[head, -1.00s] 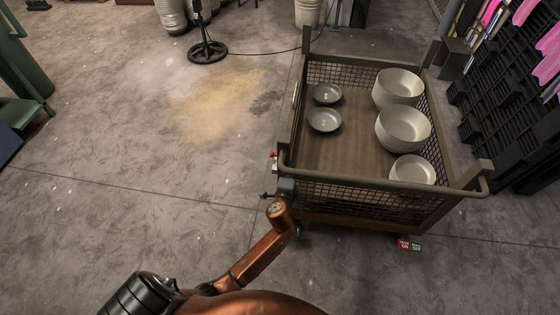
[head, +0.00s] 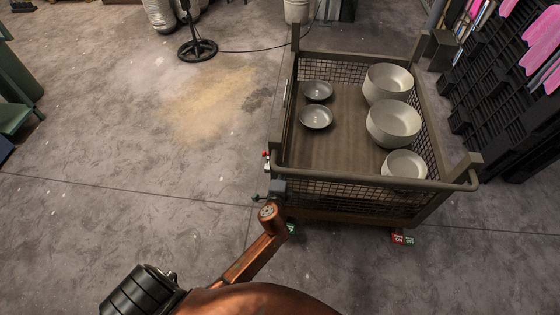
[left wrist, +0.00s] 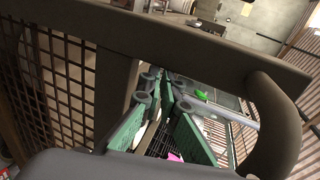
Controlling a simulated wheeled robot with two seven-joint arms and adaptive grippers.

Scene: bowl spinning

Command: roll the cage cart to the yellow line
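The cage cart (head: 335,152) stands at the right of the head view, with mesh sides, corner posts and a curved push handle (head: 380,182) at its near end. My left gripper (head: 272,189) is at the near left corner of the cart, by the handle's left end. In the left wrist view, its green-padded fingers (left wrist: 165,115) show just below the handle bar (left wrist: 190,42), which partly covers them. I cannot tell whether they close on it. My right gripper is out of view. No yellow line shows, only a tan floor stain (head: 210,105).
Several bowls, including a large bowl (head: 393,122) and a small dish (head: 316,117), sit on the cart. Black racks (head: 505,105) stand close on its right. A round-based stand (head: 197,49) with a cable is behind left. Floor left of the cart is open.

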